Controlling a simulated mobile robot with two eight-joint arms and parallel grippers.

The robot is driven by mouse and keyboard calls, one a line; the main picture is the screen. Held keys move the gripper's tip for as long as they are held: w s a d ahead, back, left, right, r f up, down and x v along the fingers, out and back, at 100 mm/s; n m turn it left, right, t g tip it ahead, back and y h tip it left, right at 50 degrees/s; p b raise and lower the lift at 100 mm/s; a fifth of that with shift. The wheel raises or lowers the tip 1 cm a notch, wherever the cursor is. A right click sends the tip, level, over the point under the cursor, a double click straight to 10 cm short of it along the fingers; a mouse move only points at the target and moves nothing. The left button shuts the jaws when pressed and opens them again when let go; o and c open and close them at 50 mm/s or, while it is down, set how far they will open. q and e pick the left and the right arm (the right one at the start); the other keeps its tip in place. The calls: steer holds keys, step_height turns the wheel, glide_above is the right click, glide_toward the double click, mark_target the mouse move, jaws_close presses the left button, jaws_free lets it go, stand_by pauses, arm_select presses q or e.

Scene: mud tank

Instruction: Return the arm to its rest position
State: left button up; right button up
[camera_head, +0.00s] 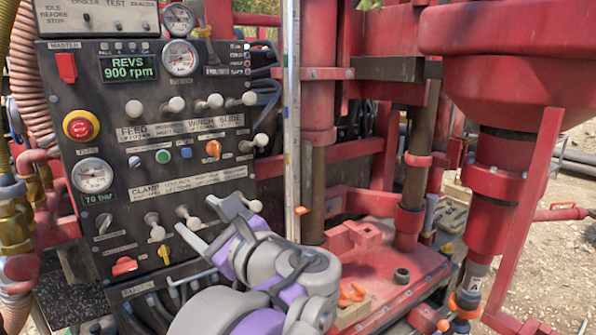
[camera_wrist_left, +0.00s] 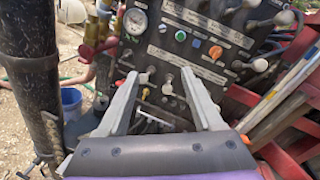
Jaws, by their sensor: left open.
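My left arm (camera_head: 280,275), grey and purple, is bent in front of the lower part of the black control panel (camera_head: 115,195). My left gripper (camera_head: 197,216) is beside the panel's lower right levers, and its fingers cover part of that area. In the left wrist view the two grey fingers of the gripper (camera_wrist_left: 160,74) stand apart with nothing held between them, pointing at the panel (camera_wrist_left: 200,22). I cannot tell whether a finger touches a lever. My right gripper is not in view.
The panel carries several levers, a red emergency stop (camera_head: 81,126), gauges and a display reading 900 rpm (camera_head: 128,67). A red steel frame (camera_head: 320,100) and a red funnel (camera_head: 515,40) stand to the right. A blue bucket (camera_wrist_left: 71,100) stands left in the wrist view.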

arm_select(q)
steer(key=s+a+f+n+g+h, duration=0.2)
steer(key=s+a+f+n, duration=0.1)
steer(key=f, duration=0.5)
steer(key=s+a+f+n+g+h, duration=0.1)
steer(key=s+a+f+n+g, duration=0.15)
steer(key=f, duration=0.55)
steer(key=s+a+f+n+g+h, duration=0.2)
steer(key=f+n, duration=0.1)
steer(key=f, duration=0.5)
steer(key=s+d+f+n+h, duration=0.2)
steer(key=s+f+n+h, duration=0.2)
steer(key=f, duration=0.5)
steer(key=s+d+f+n+h, duration=0.2)
steer(key=s+f+n, duration=0.4)
steer(key=f+n, duration=0.3)
steer(key=shift+s+f+h, duration=0.35)
steer(key=shift+f+h, duration=0.4)
steer(key=shift+h, duration=0.15)
steer(key=shift+d+g, duration=0.1)
steer(key=shift+g, duration=0.15)
